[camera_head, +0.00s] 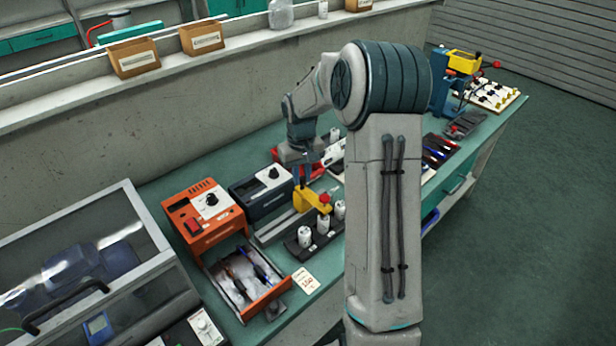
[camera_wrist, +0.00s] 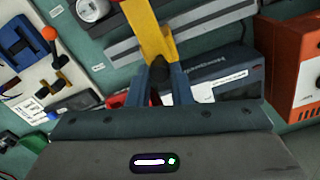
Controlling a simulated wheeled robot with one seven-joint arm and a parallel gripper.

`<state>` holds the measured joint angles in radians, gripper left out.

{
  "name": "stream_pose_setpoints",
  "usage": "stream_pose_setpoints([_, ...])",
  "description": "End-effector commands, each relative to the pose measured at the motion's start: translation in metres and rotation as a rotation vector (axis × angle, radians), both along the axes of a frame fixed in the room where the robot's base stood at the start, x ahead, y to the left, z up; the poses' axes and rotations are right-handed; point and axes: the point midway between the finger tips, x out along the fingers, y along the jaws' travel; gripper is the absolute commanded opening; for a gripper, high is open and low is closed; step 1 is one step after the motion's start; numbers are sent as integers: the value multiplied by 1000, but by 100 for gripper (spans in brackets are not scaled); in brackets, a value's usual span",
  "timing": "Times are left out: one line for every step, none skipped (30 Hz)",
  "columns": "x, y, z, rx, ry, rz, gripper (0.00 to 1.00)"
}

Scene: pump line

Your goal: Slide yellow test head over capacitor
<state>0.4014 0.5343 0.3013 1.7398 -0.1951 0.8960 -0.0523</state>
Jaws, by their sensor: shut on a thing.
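The yellow test head (camera_head: 312,199) sits on a grey rail behind a row of capacitors. My gripper (camera_head: 299,180) is above its rear end, fingers down. In the wrist view, my gripper (camera_wrist: 158,82) has its blue fingers closed on the black grip of the yellow test head (camera_wrist: 157,35). White capacitors (camera_head: 304,237) stand upright in a dark holder (camera_head: 318,245) in front of the rail. One white capacitor (camera_wrist: 92,8) shows at the top left of the wrist view, apart from the visible yellow part. The head's front end is cut off there.
A dark meter box (camera_head: 261,188) and an orange box (camera_head: 205,215) stand left of the rail. An open drawer (camera_head: 250,282) with tools juts out in front. A clear-lidded case (camera_head: 90,260) is at the left. My arm hides part of the bench.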

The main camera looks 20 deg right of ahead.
Motion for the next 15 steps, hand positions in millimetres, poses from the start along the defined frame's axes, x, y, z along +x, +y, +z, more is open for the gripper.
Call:
stream_pose_setpoints([1,2,0,0,0,8,0])
stream_pose_setpoints([1,3,0,0,0,10,0])
stream_pose_setpoints([2,3,0,0,0,11,0])
stream_pose_setpoints([2,3,0,0,0,12,0])
stream_pose_setpoints([2,3,1,0,0,11,0])
stream_pose_setpoints([2,3,1,0,0,11,0])
stream_pose_setpoints([2,3,1,0,0,11,0])
stream_pose_setpoints([2,3,1,0,-1,10,0])
stream_pose_setpoints([2,2,1,0,-1,10,0])
stream_pose_setpoints([2,2,1,0,-1,9,0])
stream_pose_setpoints([2,2,1,0,-1,9,27])
stream_pose_setpoints([1,2,1,0,-1,8,38])
stream_pose_setpoints([1,1,1,0,-1,8,41])
stream_pose_setpoints([1,1,1,0,-1,7,41])
stream_pose_setpoints([1,0,1,0,-1,6,41])
